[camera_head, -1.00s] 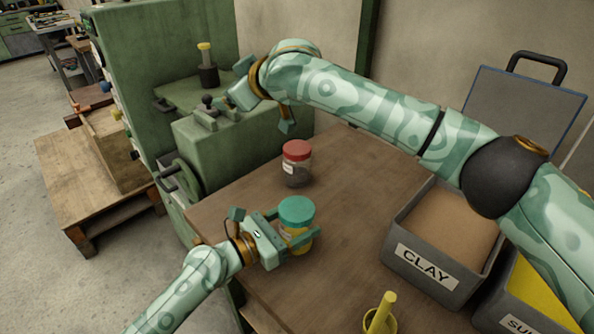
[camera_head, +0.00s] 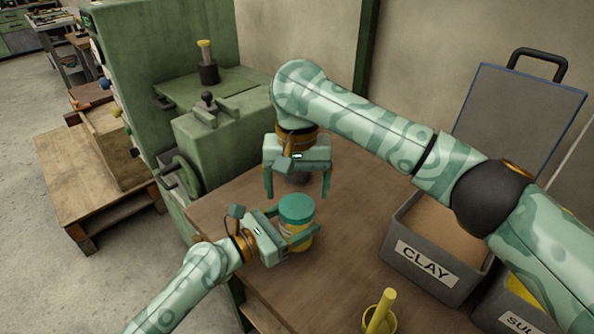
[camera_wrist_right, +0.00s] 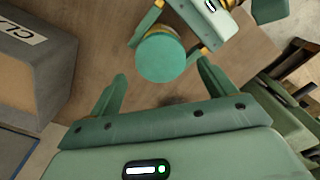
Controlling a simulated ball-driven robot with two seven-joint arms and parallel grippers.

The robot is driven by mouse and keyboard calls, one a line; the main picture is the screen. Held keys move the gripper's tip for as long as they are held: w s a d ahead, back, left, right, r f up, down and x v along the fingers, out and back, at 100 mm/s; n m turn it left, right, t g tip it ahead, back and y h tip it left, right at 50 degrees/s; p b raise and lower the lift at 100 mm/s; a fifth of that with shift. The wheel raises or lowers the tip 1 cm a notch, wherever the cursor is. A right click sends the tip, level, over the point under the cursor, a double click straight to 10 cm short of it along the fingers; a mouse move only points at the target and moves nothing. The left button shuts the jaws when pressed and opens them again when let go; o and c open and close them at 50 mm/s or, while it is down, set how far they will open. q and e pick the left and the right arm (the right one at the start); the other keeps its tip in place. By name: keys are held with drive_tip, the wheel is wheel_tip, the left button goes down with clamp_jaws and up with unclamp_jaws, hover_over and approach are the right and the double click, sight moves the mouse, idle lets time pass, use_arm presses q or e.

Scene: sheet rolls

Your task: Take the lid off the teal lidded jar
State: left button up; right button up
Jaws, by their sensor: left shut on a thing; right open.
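The teal lidded jar stands upright on the table, its teal lid (camera_head: 296,208) on top and its yellowish body (camera_head: 303,241) below. My left gripper (camera_head: 299,240) is shut around the jar's body from the left. My right gripper (camera_head: 297,196) points down, open and empty, above and behind the jar in the head view. In the right wrist view the lid (camera_wrist_right: 160,57) shows from above, beyond and between the open fingers of the right gripper (camera_wrist_right: 160,92), apart from them. The left gripper's fingers show beside the jar there.
A grey bin labelled CLAY (camera_head: 426,262) stands to the right on the wooden table (camera_head: 350,185). A yellow cup with a yellow handle (camera_head: 380,315) is at the front. A green machine (camera_head: 215,140) borders the table at the left.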

sight(297, 205)
drive_tip(key=shift+f, duration=2)
